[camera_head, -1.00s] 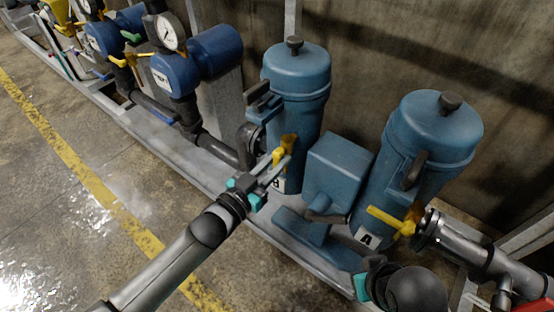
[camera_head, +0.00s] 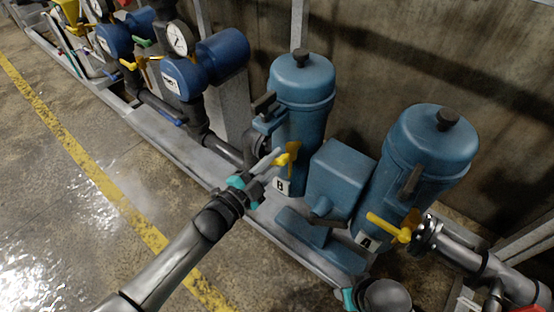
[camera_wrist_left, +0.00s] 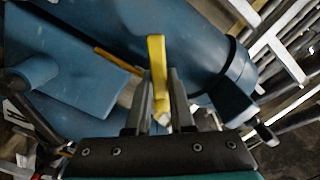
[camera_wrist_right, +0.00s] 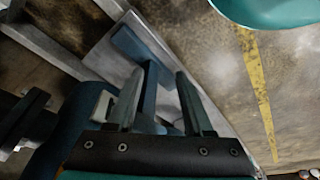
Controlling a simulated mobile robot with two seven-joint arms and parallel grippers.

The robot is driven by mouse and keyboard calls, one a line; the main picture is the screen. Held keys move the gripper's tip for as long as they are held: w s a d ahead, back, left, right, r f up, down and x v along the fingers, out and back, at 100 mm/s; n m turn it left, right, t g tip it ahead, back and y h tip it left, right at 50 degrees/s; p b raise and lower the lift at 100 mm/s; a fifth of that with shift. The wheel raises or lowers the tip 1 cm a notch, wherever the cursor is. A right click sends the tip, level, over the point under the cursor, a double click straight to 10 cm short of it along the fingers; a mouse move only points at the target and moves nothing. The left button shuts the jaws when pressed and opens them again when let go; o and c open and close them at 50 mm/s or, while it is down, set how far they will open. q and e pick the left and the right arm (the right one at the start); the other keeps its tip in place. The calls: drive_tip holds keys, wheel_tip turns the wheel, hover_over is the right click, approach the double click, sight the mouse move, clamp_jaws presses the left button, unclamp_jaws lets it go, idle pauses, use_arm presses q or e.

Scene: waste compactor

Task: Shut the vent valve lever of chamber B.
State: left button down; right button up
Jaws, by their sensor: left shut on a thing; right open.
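Chamber B (camera_head: 303,100) is a blue upright cylinder with a dark knob on its lid and a white B label (camera_head: 282,185) low on its front. Its yellow vent valve lever (camera_head: 288,155) sticks out at the lower front. My left gripper (camera_head: 270,162) is at this lever from the front left. In the left wrist view, the yellow lever (camera_wrist_left: 157,65) stands between the two fingers, which are shut on it. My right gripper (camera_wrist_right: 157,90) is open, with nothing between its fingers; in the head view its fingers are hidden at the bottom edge.
Chamber A (camera_head: 430,145), with its own yellow lever (camera_head: 388,227), stands to the right. A blue box (camera_head: 340,175) sits between the chambers. Blue gauge units (camera_head: 205,65) and pipes line the left. The concrete floor (camera_head: 60,220) in front is clear.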

use_arm(q)
drive_tip(key=m, duration=0.3)
drive_tip(key=shift+w+a+r+m, duration=0.1)
drive_tip(key=shift+a+r+m, duration=0.1)
drive_tip(key=shift+r+m, duration=0.1)
drive_tip(key=m, duration=0.2)
drive_tip(key=shift+a+r+m+p, duration=0.1)
drive_tip(key=shift+r+m+p, duration=0.2)
drive_tip(key=shift+m+p, duration=0.1)
drive_tip(key=shift+r+m, duration=0.1)
drive_tip(key=shift+m, duration=0.5)
use_arm(e)
drive_tip(key=shift+s+f, duration=0.45)
drive_tip(key=shift+f, duration=0.35)
use_arm(q)
drive_tip(key=c, duration=0.8)
unclamp_jaws()
drive_tip(key=shift+r, duration=0.1)
use_arm(e)
drive_tip(key=shift+d, duration=0.1)
use_arm(q)
drive_tip(key=p+v, duration=0.3)
drive_tip(key=v, duration=1.2)
use_arm(e)
drive_tip(key=s+d+f+g, duration=0.1)
drive_tip(key=s+f, duration=0.2)
drive_tip(key=f, duration=0.3)
drive_tip(key=shift+s+d+f, duration=0.15)
drive_tip(key=shift+d+f, duration=0.1)
drive_tip(key=shift+d, duration=0.15)
